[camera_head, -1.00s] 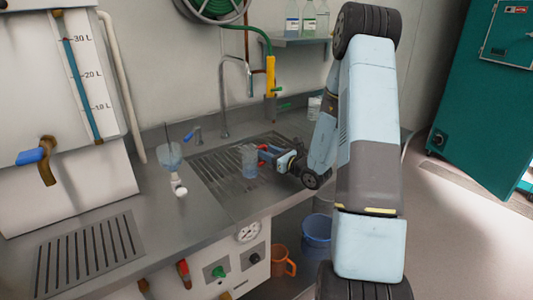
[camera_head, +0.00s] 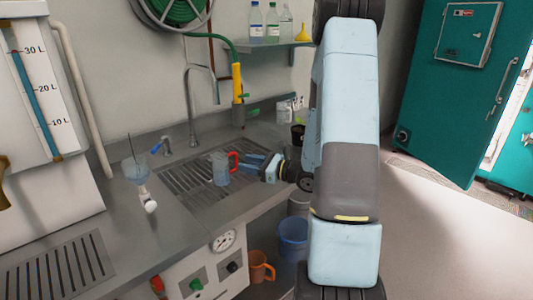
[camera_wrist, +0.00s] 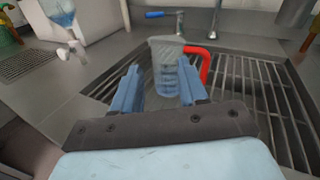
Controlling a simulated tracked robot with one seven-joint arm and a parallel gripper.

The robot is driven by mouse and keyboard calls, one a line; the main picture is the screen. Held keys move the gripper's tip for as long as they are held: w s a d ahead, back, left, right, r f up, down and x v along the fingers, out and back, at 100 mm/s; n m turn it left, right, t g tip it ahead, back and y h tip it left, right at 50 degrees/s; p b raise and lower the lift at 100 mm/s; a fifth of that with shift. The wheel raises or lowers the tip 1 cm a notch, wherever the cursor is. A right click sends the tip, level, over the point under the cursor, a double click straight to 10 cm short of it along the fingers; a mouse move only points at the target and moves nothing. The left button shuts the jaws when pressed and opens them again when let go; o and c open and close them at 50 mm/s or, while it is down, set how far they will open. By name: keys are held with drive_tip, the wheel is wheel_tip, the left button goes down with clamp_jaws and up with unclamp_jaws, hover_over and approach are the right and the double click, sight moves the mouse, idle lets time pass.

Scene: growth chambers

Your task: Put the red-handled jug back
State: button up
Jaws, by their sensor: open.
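The red-handled jug (camera_head: 220,170) is clear with a bluish tint and stands upright on the slotted drain grate (camera_head: 185,180) in the steel counter. Its red handle points to the right, toward my arm. In the wrist view the jug (camera_wrist: 165,62) stands just beyond the fingertips, with the red handle at its right. My gripper (camera_head: 248,167) is open and empty beside the jug, on its right. In the wrist view the two blue fingers of my gripper (camera_wrist: 160,90) are spread apart, and the jug shows between and beyond them.
A tall tap (camera_head: 190,100) stands behind the grate. A small funnel-like vessel (camera_head: 137,172) with a white fitting is to the left. A shelf (camera_head: 270,44) holds several bottles and a yellow funnel. A blue bucket (camera_head: 293,236) and an orange jug (camera_head: 262,268) are below the counter.

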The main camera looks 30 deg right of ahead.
drive_tip(key=s+a+r+n+g+h, duration=0.1)
drive_tip(key=s+a+r+n+g, duration=0.45)
drive_tip(key=s+a+n, duration=0.2)
drive_tip(key=s+a+r+n+g, duration=0.5)
drive_tip(key=s+a+n+g, duration=0.15)
drive_tip(key=s+n, duration=0.2)
drive_tip(key=s+d+r+n+t+h, duration=0.4)
drive_tip(key=s+d+r+n+h, duration=0.3)
drive_tip(key=s+r+n+h, duration=0.2)
drive_tip(key=shift+s+d+n+h, duration=0.2)
drive_tip(key=shift+s+n+h, duration=0.5)
drive_tip(key=shift+s+h, duration=0.1)
